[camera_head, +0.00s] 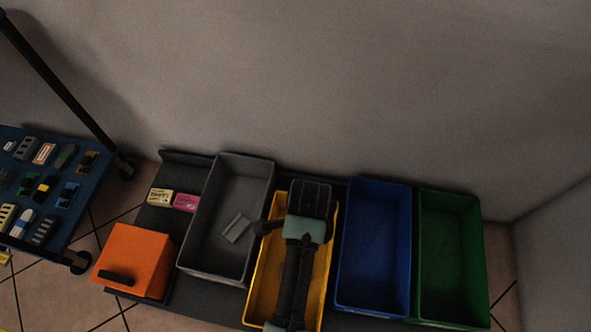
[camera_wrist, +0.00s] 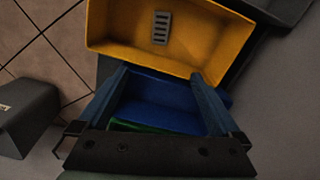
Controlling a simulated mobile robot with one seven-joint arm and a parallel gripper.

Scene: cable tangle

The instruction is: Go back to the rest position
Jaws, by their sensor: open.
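My gripper shows in the wrist view (camera_wrist: 160,78) with its two blue fingers spread wide apart and nothing between them. In that view the fingers reach across the blue bin (camera_wrist: 165,88) toward the yellow bin (camera_wrist: 103,47). A small grey slotted piece (camera_wrist: 161,28) lies inside the yellow bin. In the head view my arm extends over the yellow bin (camera_head: 258,287) and covers much of it. The fingertips cannot be made out in the head view.
A grey bin (camera_head: 193,235) holding a light grey piece (camera_head: 236,228) stands left of the yellow bin; blue (camera_head: 374,245) and green (camera_head: 450,260) bins stand right. An orange box (camera_head: 135,258), small cartons (camera_head: 173,198) and a blue board with several parts (camera_head: 75,205) are farther left. A wall rises behind.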

